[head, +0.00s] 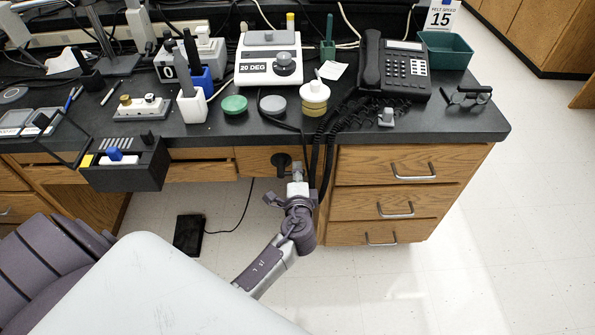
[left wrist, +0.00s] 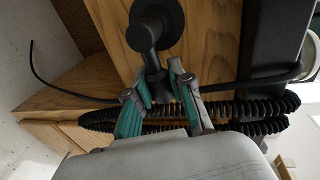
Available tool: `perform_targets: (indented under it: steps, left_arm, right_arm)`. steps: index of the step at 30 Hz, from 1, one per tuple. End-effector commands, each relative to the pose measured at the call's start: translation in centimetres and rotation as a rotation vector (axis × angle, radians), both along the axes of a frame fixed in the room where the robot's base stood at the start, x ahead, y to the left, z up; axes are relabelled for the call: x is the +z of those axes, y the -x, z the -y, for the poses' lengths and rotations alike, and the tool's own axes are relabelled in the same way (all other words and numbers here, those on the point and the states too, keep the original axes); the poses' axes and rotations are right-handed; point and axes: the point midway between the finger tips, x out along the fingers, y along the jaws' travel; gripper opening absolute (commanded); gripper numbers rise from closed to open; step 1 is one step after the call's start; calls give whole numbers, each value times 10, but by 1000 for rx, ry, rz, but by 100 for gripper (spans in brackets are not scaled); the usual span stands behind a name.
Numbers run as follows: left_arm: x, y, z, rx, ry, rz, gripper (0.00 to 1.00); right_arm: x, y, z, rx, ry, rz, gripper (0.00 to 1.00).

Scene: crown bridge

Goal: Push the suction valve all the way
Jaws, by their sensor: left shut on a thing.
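The suction valve (head: 281,160) is a black round fitting on the wooden panel under the desk's front edge. In the left wrist view the valve (left wrist: 152,32) shows a round black base, a knob and a black stem running down from it. My left gripper (head: 297,172) is up against the valve from below. In the left wrist view my left gripper (left wrist: 160,86) has its teal-padded fingers on both sides of the stem, shut on it. In the head view the gripper hides part of the stem. My right gripper is in neither view.
Black ribbed hoses (left wrist: 200,112) pass close beside my left gripper. A drawer unit (head: 405,190) stands to its right. The dark desk top (head: 430,125) above holds a telephone (head: 396,65), a 20 DEG device (head: 268,62) and jars. A black pedal-like box (head: 188,234) lies on the floor.

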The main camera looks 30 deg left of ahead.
Motion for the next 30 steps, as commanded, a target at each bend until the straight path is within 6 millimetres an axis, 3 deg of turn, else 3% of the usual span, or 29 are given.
perform_targets:
  steps: [12, 13, 17, 26, 30]
  left_arm:
    - [-1, 0, 1, -2, -2, -4, 0]
    - [-1, 0, 1, -2, -2, -4, 26]
    - [-1, 0, 1, -2, -2, -4, 47]
    - [-1, 1, 1, -1, -3, -3, 47]
    - [1, 10, 6, -2, -2, -4, 47]
  right_arm:
    - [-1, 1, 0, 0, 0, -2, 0]
    - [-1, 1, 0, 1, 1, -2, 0]
    - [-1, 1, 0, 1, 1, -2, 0]
    - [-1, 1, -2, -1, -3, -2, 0]
    - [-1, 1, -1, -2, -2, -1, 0]
